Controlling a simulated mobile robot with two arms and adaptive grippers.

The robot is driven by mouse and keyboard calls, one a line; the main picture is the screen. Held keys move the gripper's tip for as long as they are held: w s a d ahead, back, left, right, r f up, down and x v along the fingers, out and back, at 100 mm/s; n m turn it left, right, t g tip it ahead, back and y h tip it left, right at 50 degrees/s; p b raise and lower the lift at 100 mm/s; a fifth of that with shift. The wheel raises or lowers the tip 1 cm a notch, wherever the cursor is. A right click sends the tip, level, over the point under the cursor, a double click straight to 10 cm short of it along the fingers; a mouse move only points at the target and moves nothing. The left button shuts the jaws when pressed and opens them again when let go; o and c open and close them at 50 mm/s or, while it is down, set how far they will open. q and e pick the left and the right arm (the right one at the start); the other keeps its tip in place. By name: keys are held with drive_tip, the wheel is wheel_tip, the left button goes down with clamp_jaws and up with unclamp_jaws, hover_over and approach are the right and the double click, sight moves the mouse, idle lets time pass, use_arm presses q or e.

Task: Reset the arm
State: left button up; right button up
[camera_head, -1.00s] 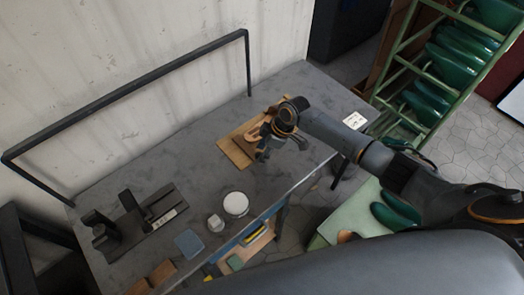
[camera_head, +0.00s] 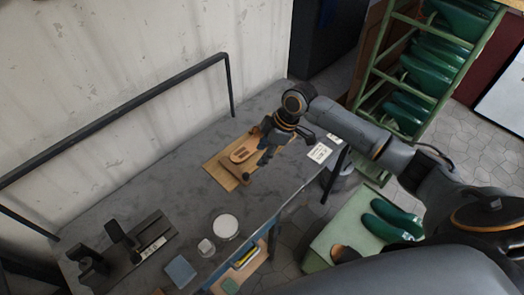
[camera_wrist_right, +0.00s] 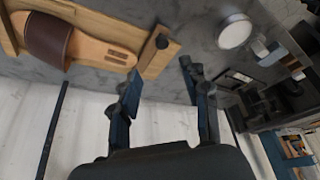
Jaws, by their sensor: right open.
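My right arm reaches in from the right in the head view. Its gripper (camera_head: 268,152) is above the workbench, by the right part of a wooden board (camera_head: 218,170). On the board lies a tan sandal sole (camera_head: 243,154), partly close behind the gripper. In the right wrist view my right gripper (camera_wrist_right: 160,78) has its two fingers apart with nothing between them. There the board (camera_wrist_right: 165,62) and the sole with a brown strap (camera_wrist_right: 48,40) are at the upper left, apart from the fingers. My left gripper is not in view.
On the grey workbench (camera_head: 185,148) stand a round white-topped container (camera_head: 225,226), a small jar (camera_head: 206,247), a blue-grey block (camera_head: 181,271) and a black fixture (camera_head: 148,240). A green rack (camera_head: 378,75) and a light green surface with green shoes (camera_head: 390,220) are at right.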

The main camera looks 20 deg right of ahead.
drive_tip(key=s+a+f+m, duration=0.35)
drive_tip(key=s+a, duration=0.45)
drive_tip(key=s, duration=0.5)
drive_tip(key=s+d+r+m+t+h, duration=0.1)
drive_tip(key=s+d+m+h, duration=0.1)
drive_tip(key=s+d+m, duration=0.35)
drive_tip(key=s+d+m+t+h, duration=0.1)
drive_tip(key=s+d+m+h, duration=0.15)
drive_tip(key=s, duration=0.55)
wheel_tip(320, 180, down, 28)
drive_tip(key=s+g, duration=0.2)
drive_tip(key=s+d+f+b, duration=0.1)
drive_tip(key=s+d+f, duration=0.1)
drive_tip(key=s+f, duration=1.3)
drive_tip(key=shift+s+d+f+g, duration=0.15)
drive_tip(key=shift+s+d+g, duration=0.15)
drive_tip(key=shift+s+g, duration=0.15)
